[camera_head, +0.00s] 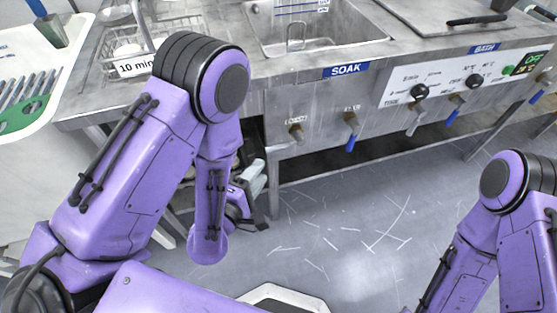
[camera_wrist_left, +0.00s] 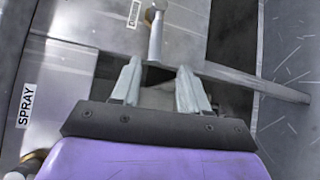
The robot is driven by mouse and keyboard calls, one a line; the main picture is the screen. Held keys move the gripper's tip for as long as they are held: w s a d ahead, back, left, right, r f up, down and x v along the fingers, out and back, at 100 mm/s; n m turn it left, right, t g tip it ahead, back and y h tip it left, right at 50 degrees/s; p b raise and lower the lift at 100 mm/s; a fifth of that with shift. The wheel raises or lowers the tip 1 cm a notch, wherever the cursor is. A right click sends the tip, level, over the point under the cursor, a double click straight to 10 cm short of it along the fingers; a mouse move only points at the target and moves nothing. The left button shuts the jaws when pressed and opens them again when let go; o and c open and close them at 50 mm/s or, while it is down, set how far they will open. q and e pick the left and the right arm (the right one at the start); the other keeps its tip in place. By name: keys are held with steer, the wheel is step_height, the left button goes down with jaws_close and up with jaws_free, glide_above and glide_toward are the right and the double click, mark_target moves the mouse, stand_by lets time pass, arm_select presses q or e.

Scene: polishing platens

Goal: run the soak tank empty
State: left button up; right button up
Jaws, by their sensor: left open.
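On the front below are a left valve (camera_head: 296,133) with a small unreadable label and a blue-handled valve (camera_head: 351,132). My left gripper (camera_head: 254,184) is low, left of these valves, partly hidden by my arm. In the left wrist view, my left gripper (camera_wrist_left: 160,92) is open and empty, with a grey valve lever (camera_wrist_left: 155,38) just beyond its fingertips, apart from them.
A SPRAY label (camera_wrist_left: 25,105) and part of a brass fitting (camera_wrist_left: 28,162) are at the left. A control panel (camera_head: 450,84) and more valves stand right. A 10 min basket (camera_head: 128,45) is on the bench.

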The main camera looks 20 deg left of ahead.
mark_target(275, 151)
arm_select(q)
steer(key=b+x, duration=0.1)
steer(key=x, duration=0.2)
steer(key=b+x, duration=0.1)
steer(key=x, duration=0.2)
steer(key=b+x, duration=0.1)
steer(key=x, duration=0.2)
steer(key=shift+w+d+r+b, duration=0.15)
steer(key=shift+w+r+b, duration=0.1)
steer(key=shift+r+b, duration=0.1)
steer(key=shift+w+d, duration=0.1)
steer(key=shift+w, duration=0.45)
jaws_close()
steer(key=shift+f, duration=0.15)
